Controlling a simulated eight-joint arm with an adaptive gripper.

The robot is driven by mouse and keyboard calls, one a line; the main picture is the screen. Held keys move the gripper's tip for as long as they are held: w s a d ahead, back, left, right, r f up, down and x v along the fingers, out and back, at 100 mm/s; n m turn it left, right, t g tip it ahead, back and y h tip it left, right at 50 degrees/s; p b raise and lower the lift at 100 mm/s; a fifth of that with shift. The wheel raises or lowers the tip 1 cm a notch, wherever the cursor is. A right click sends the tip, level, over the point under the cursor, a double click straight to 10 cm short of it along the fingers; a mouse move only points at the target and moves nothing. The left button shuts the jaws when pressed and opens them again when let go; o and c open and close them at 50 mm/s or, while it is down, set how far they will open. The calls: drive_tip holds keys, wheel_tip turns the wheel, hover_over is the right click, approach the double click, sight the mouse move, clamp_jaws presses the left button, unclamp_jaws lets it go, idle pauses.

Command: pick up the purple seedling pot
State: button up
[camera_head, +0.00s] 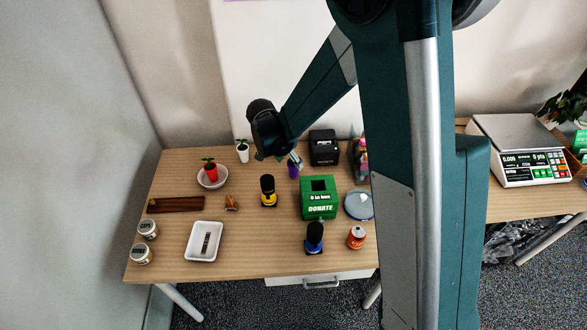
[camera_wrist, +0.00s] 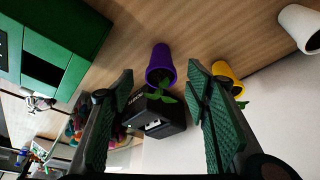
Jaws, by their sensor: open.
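The purple seedling pot (camera_head: 293,171) stands on the wooden table, left of the black printer and partly hidden by my gripper. In the wrist view the purple pot (camera_wrist: 159,60) shows its side, with green leaves at its mouth. My gripper (camera_head: 297,161) is at the pot in the head view, its fingers small and hard to make out. In the wrist view my gripper (camera_wrist: 160,71) has its two green-padded fingers spread apart, with the pot's rim and leaves showing in the gap between them. The gap holds nothing gripped.
A black printer (camera_head: 324,148) stands right of the pot. A green donation box (camera_head: 319,205) stands in front. A white pot (camera_head: 243,152) stands at the back left. A yellow pot (camera_wrist: 224,72) shows beside the right finger. A yellow-black stamp (camera_head: 268,196) is front left.

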drive_tip(key=shift+b+x, duration=0.6)
drive_tip(key=shift+x, duration=1.8)
drive_tip(key=shift+w+r, duration=0.15)
drive_tip(key=shift+c, duration=0.5)
drive_tip(key=c, duration=1)
